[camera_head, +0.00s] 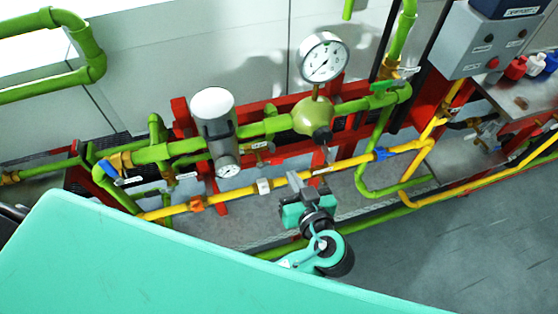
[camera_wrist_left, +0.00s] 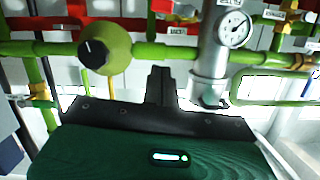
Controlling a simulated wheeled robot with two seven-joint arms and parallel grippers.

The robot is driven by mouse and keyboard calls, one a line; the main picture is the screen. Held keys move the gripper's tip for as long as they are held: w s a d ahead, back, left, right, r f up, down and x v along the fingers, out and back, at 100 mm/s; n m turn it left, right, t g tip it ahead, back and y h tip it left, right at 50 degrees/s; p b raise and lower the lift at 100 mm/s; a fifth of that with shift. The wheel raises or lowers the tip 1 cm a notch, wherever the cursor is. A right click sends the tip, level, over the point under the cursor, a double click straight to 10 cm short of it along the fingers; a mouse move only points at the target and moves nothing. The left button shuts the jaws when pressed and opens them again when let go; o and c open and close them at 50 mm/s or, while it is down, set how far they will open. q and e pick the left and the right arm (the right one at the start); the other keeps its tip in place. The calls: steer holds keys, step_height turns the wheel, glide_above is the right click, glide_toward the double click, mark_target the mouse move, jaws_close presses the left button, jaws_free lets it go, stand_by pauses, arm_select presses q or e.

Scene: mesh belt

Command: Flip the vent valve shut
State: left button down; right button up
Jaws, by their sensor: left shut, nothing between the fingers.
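I cannot tell which valve is the vent valve, as the labels are too small to read. In the head view, a blue-handled valve (camera_head: 108,172) is at the left of the green pipe. Another blue handle (camera_head: 381,154) is on the yellow pipe. A green handle (camera_head: 383,86) is at the upper right of the pipework. My left gripper (camera_head: 297,182) is shut and empty, in front of the yellow pipe and below the round green regulator (camera_head: 312,118). In the left wrist view its closed fingers (camera_wrist_left: 160,88) point toward the green pipe, between the regulator (camera_wrist_left: 106,48) and a grey cylinder (camera_wrist_left: 212,50). My right gripper is not in view.
A dial gauge (camera_head: 323,59) stands above the regulator. A white-topped filter (camera_head: 213,110) with a small gauge is left of it. Red frame bars lie behind the green and yellow pipes (camera_head: 235,190). A grey control box (camera_head: 480,42) is at upper right. Grey floor is open at lower right.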

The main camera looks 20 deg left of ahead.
arm_select(q)
steer(key=p, duration=0.5)
glide_above(278, 163)
steer(key=s+d, duration=0.1)
steer(key=s, duration=0.1)
step_height(278, 163, down, 2)
step_height(278, 163, down, 3)
steer(key=shift+a+r, duration=0.1)
steer(key=shift+r, duration=0.05)
steer(key=shift+f+p, duration=0.4)
steer(key=shift+f, duration=0.5)
steer(key=shift+a, duration=0.1)
